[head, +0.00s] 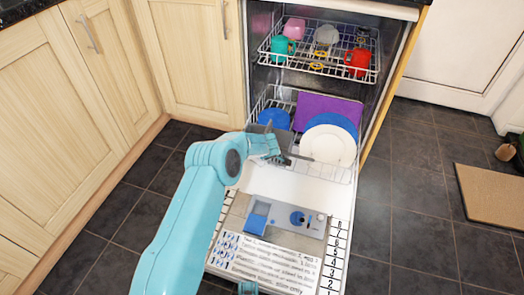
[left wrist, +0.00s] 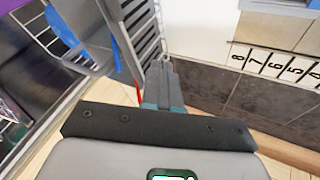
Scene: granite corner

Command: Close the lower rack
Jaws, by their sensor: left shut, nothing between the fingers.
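The lower rack (head: 318,174) is a white wire basket in the open dishwasher, its front part out over the lowered door (head: 272,184). It holds a purple board (head: 318,106), a white plate (head: 328,146) with a blue plate (head: 336,121) behind it, and a blue bowl (head: 273,119). My left gripper (head: 298,157) is shut and empty at the left front of the rack. In the left wrist view its closed fingers (left wrist: 160,82) point at the grey slatted part beside the rack wires; contact is unclear.
The upper rack (head: 318,68) holds several cups, including teal (head: 282,48) and red (head: 357,62) ones. Wooden cabinets (head: 190,60) stand close on the left. Dark floor tiles are clear right of the door; a brown mat (head: 490,195) lies farther right.

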